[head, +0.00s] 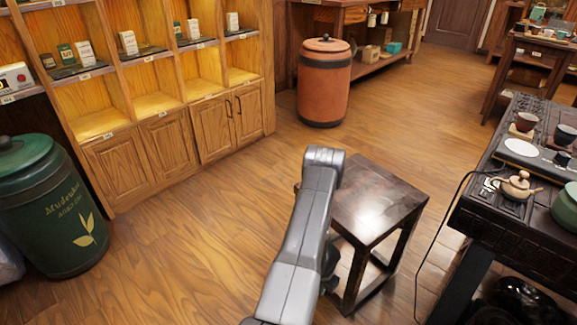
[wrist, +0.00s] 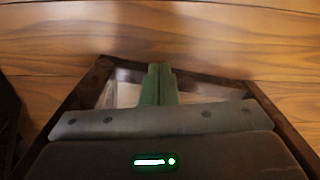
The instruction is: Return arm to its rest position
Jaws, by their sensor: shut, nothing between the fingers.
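My grey arm (head: 300,235) rises from the bottom middle of the head view and bends at its top, beside the left edge of a dark wooden stool (head: 378,195). The arm hides part of the stool's left side. In the wrist view, my gripper (wrist: 158,84) shows as two green fingers pressed together, with nothing between them. The fingers point over a dark-edged frame, with plank floor beyond it. In the head view the fingers are hidden behind the arm.
A tea table (head: 467,215) with a teapot (head: 517,186) and cups stands at the right, with a cable hanging down. A shelf cabinet (head: 192,142) and green canister (head: 48,205) are at left. A brown barrel (head: 324,84) stands behind. Floor between is clear.

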